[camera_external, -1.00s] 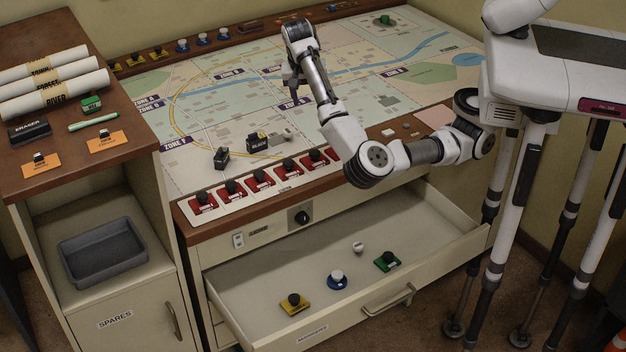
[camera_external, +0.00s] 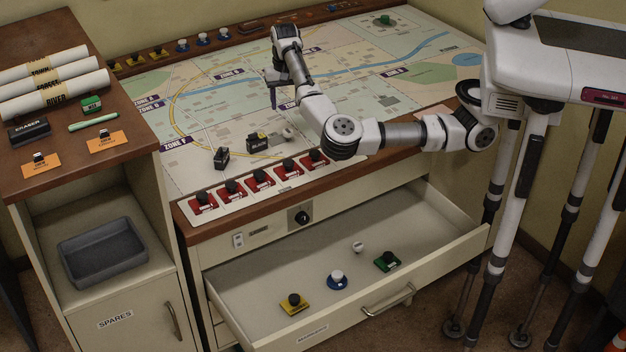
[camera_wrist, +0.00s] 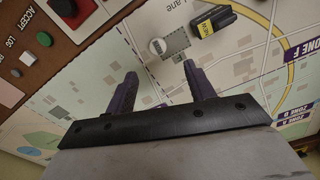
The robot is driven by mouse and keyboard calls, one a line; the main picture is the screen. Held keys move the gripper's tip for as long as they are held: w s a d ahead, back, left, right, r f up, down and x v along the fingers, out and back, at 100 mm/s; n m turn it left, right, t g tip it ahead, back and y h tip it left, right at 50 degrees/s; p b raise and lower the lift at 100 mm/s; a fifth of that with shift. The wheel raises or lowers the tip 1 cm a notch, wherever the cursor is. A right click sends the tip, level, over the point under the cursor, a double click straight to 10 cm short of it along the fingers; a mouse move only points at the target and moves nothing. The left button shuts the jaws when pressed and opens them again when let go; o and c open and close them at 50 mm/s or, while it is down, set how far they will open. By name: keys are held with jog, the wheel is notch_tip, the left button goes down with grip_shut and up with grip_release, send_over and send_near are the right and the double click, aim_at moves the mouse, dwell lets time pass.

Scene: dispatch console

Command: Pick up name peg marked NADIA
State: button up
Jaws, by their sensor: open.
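I cannot read the name NADIA on any peg. Red pegs with black knobs (camera_external: 261,178) stand in a row along the console's front edge; their labels are too small to read. A yellow peg (camera_external: 294,302), a blue peg (camera_external: 337,279) and a green peg (camera_external: 387,260) lie in the open drawer. Another green peg (camera_external: 384,20) stands on the map at the back right. My gripper (camera_external: 273,104) is above the map, pointing down, open and empty.
A black block with a yellow label (camera_external: 257,141) and a dark block (camera_external: 221,158) stand on the map. The open drawer (camera_external: 300,255) juts out in front. A grey tray (camera_external: 103,252) sits on the left cabinet's shelf. The map's middle back is clear.

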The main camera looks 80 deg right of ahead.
send_over(288, 131)
jog(key=f, duration=0.5)
jog(key=shift+w+d+p, duration=0.1)
jog(key=shift+w+p, duration=0.1)
jog(key=shift+p, duration=0.1)
jog(key=shift+s+f+p, duration=0.15)
jog(key=shift+f+p, duration=0.7)
jog(key=shift+f, duration=1.9)
jog(key=shift+c, duration=0.3)
jog(key=c, duration=1)
